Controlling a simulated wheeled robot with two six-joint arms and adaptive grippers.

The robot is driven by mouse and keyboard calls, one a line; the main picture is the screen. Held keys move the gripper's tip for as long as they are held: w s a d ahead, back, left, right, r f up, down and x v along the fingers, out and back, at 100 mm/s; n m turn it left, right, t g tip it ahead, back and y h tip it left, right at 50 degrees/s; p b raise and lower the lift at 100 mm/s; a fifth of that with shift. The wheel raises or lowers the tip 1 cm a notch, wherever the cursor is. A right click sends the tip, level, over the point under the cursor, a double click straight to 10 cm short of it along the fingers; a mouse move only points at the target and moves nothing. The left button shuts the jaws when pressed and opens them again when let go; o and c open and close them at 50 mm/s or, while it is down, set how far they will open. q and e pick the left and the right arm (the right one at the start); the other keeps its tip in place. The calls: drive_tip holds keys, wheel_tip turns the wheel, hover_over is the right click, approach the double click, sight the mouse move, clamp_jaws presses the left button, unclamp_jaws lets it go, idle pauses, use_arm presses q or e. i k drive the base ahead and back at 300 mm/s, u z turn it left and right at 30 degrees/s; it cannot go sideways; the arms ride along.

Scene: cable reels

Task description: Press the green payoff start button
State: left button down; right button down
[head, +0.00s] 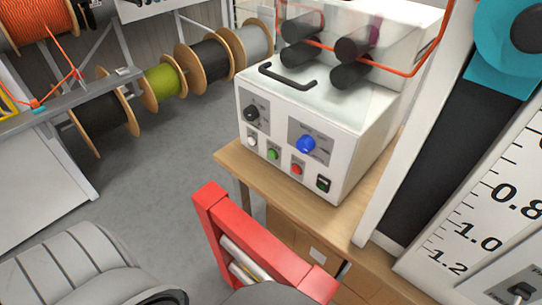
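A green button (272,154) sits low on the front panel of a white machine (340,165) in the head view. A white button (251,141) is to its left and a red button (296,169) to its right. A black knob (251,113) and a blue knob (306,144) are above, and a black switch (323,184) is at the lower right. The panel labels are too small to read. Nothing covers the green button. Neither of my grippers can be made out in the view.
The machine stands on a wooden bench (240,168). A red frame (225,225) with pale rods rises before the bench. Cable reels (205,62) hang at the back left. An orange cable (425,60) runs over the machine. A marked white scale (480,225) stands right. Grey floor (160,175) is clear left.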

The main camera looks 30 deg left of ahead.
sight(272, 154)
drive_tip(key=u, duration=1.45)
drive_tip(key=k, duration=0.8)
drive_tip(key=z, duration=1.15)
drive_tip(key=i, duration=0.55)
